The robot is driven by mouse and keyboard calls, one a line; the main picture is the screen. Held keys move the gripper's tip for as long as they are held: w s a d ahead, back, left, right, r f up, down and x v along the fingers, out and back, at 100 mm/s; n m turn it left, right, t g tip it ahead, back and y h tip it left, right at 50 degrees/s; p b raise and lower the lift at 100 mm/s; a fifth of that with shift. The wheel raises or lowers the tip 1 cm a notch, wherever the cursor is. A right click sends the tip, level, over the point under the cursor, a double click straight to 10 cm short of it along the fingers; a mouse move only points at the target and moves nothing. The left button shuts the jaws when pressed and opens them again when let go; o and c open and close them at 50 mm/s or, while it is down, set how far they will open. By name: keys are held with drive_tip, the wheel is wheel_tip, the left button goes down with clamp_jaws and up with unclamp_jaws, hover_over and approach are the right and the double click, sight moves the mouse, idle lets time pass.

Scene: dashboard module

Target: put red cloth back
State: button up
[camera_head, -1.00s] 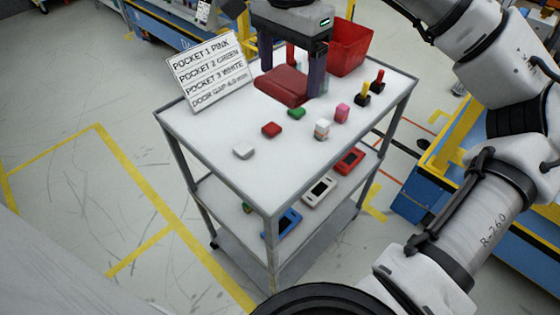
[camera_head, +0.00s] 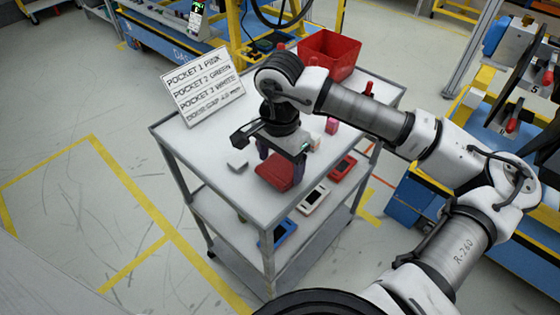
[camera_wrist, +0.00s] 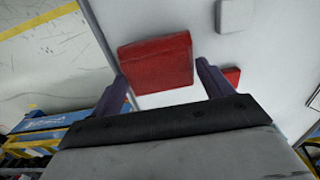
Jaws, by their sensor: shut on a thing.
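The red cloth (camera_head: 276,172), a folded flat pad, is at my gripper (camera_head: 283,160) near the front edge of the cart top. My gripper points down and is shut on it, with a dark finger on each side. In the wrist view the cloth (camera_wrist: 156,64) shows between and just beyond the two fingers (camera_wrist: 165,85). I cannot tell whether its underside touches the cart top. The red bin (camera_head: 340,60) stands at the back of the cart top.
A sign (camera_head: 203,90) stands at the cart's left rear. A white block (camera_head: 237,162) lies left of the cloth and a pink block (camera_head: 331,126) right of it. My arm hides some of the top.

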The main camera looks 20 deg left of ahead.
sight(280, 167)
drive_tip(key=shift+f, duration=0.65)
drive_tip(key=o, duration=0.9)
drive_tip(key=shift+c, duration=0.2)
wheel_tip(280, 167, up, 12)
drive_tip(key=b, duration=0.1)
drive_tip(key=shift+b, duration=0.4)
